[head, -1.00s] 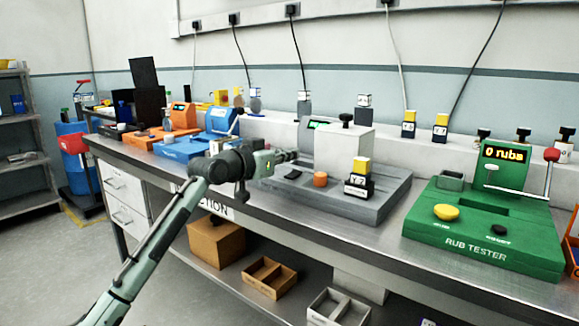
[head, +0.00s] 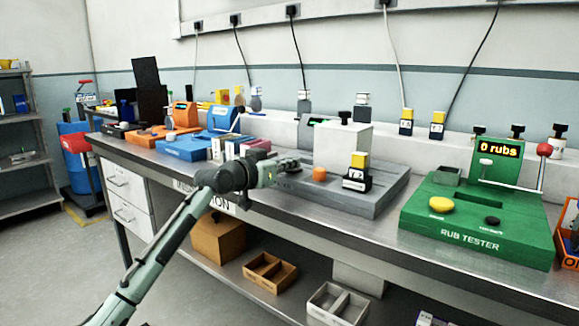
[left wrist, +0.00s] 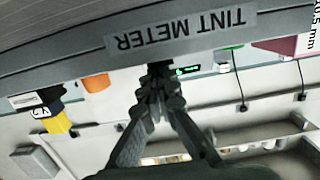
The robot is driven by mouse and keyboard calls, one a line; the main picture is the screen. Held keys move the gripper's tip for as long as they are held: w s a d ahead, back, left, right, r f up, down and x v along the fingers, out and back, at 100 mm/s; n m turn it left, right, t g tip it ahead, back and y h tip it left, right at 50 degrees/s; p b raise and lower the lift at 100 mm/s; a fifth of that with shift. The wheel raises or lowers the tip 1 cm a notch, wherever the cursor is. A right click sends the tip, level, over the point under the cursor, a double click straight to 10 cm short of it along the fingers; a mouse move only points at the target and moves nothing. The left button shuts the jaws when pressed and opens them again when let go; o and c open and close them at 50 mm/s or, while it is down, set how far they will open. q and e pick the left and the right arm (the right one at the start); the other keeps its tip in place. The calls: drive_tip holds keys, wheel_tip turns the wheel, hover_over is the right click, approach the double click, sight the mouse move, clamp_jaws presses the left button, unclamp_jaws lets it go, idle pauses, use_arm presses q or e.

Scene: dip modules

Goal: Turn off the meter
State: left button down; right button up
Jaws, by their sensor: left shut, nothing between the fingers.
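The grey tint meter (head: 375,203) stands mid-bench, with a tall white housing (head: 343,150) and an orange knob (head: 319,174) on its base. In the upside-down left wrist view, its front edge reads "TINT METER" (left wrist: 180,32), and a small lit green display (left wrist: 187,70) shows beyond the fingertips. My left gripper (head: 292,164) is at the meter's left front, its fingers shut and empty. In the left wrist view the fingertips (left wrist: 158,75) are close to the meter's front edge; I cannot tell whether they touch it. The gripper hides part of the base. My right gripper is not in view.
A block marked Y2 (head: 357,176) stands on the meter's base. A green rub tester (head: 470,225) is to the right. White and pink boxes (head: 240,148) and blue and orange devices (head: 185,147) are to the left. Wooden trays (head: 270,270) lie on the shelf below.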

sight(290, 170)
use_arm(q)
drive_tip(key=shift+w+f, duration=0.3)
drive_tip(key=shift+f, duration=0.05)
drive_tip(key=shift+r+p, duration=0.3)
drive_tip(key=shift+r, duration=0.1)
wheel_tip(290, 170, up, 4)
drive_tip(key=shift+s+r+p, duration=0.1)
drive_tip(key=shift+s+p, duration=0.05)
drive_tip(key=shift+p, duration=0.85)
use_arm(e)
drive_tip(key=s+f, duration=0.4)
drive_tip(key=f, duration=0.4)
use_arm(q)
drive_tip(key=r+b+v, duration=0.1)
drive_tip(key=r+v, duration=0.1)
drive_tip(key=v, duration=0.7)
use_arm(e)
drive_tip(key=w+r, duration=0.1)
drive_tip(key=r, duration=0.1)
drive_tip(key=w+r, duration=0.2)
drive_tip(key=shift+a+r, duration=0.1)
use_arm(q)
drive_tip(key=shift+s, duration=0.1)
